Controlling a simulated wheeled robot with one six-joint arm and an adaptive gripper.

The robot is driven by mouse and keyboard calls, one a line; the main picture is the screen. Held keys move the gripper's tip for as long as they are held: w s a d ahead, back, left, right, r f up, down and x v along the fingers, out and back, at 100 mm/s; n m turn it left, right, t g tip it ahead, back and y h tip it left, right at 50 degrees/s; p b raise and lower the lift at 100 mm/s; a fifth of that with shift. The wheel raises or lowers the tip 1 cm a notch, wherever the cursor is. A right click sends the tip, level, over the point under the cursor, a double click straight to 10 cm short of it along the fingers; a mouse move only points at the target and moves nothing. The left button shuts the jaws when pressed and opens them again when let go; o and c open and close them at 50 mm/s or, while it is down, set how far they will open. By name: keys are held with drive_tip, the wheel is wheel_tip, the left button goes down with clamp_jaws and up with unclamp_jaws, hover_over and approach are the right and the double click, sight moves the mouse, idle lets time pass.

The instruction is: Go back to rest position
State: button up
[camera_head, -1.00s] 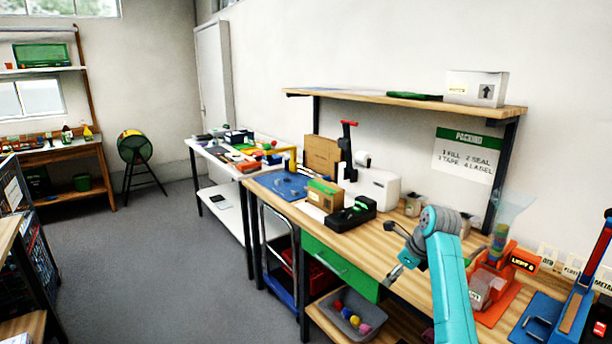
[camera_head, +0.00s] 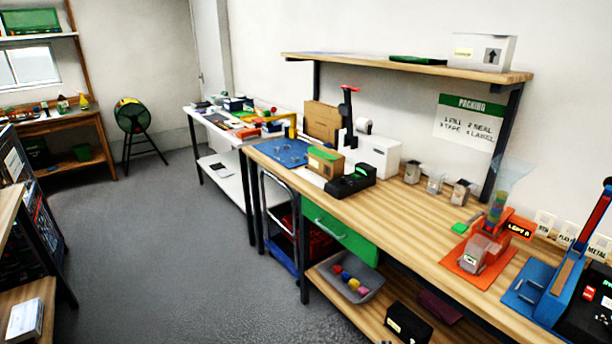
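My gripper and arm do not show in the current head view, so I cannot see whether the gripper is open, shut or holding anything. A small green block (camera_head: 459,228) lies on the bench, left of the orange machine (camera_head: 479,252). Three small metal canisters (camera_head: 436,183) stand in a row near the back of the bench.
A box (camera_head: 326,161) and a black device (camera_head: 350,183) sit on the bench's left part. A blue machine (camera_head: 560,292) stands at the right. Below, a grey bin (camera_head: 346,279) holds coloured balls. A green drawer front (camera_head: 340,237) faces the open floor (camera_head: 190,250).

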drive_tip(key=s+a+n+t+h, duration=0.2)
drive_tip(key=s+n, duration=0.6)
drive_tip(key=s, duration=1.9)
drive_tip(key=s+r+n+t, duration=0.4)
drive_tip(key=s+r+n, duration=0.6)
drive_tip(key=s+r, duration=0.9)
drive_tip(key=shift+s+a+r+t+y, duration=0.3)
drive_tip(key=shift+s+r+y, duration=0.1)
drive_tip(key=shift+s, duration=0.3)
